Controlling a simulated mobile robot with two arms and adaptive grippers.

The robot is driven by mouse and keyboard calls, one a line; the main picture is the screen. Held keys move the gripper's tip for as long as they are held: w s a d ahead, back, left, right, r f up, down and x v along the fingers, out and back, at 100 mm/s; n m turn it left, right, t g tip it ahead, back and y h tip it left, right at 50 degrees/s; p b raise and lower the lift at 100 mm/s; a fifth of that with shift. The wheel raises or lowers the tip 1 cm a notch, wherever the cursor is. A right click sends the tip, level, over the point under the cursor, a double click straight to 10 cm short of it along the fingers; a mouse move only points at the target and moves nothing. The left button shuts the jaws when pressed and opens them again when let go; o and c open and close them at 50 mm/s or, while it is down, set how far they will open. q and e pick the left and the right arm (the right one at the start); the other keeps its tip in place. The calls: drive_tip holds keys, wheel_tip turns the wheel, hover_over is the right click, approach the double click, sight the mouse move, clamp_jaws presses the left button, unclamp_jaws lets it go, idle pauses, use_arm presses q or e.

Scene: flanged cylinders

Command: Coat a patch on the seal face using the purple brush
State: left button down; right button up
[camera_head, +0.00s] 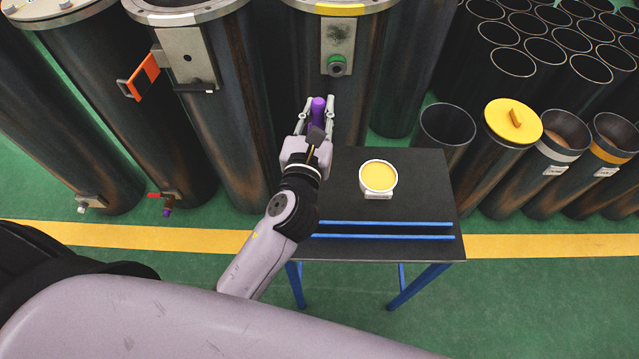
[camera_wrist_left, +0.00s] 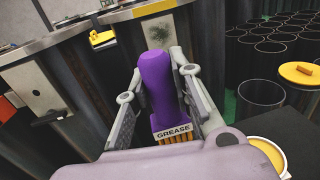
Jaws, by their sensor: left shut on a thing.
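My left gripper (camera_head: 317,108) is shut on the purple brush (camera_wrist_left: 157,85), above the black table's far left corner. The brush's purple end stands up between the fingers; a "GREASE" label and orange-yellow bristles show at its lower end in the wrist view. Beyond the brush, a grey plate (camera_head: 339,36) with a dark speckled patch is on the front of a large flanged cylinder. The plate also shows in the wrist view (camera_wrist_left: 140,28). The brush appears apart from it. I cannot tell which surface is the seal face. My right gripper is not in view.
A white tin of yellow grease (camera_head: 378,177) stands on the black table (camera_head: 425,190), with blue rails along its near side. Large cylinders crowd the back; black tubes and a yellow lid (camera_head: 513,120) stand right.

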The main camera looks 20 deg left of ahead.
use_arm(q)
drive_tip(key=shift+w+d+f, duration=0.1)
drive_tip(key=shift+w+f, duration=0.05)
wheel_tip(320, 180, down, 5)
drive_tip(key=shift+f+b, duration=0.1)
drive_tip(key=shift+b, duration=1.1)
drive_tip(key=shift+f+b, duration=3.9)
drive_tip(key=shift+f, duration=3.25)
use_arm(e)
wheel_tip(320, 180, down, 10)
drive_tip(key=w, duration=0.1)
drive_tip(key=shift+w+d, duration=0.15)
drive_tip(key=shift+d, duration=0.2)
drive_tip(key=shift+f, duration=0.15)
use_arm(q)
drive_tip(key=shift+f, duration=0.15)
drive_tip(key=c, duration=1.4)
unclamp_jaws()
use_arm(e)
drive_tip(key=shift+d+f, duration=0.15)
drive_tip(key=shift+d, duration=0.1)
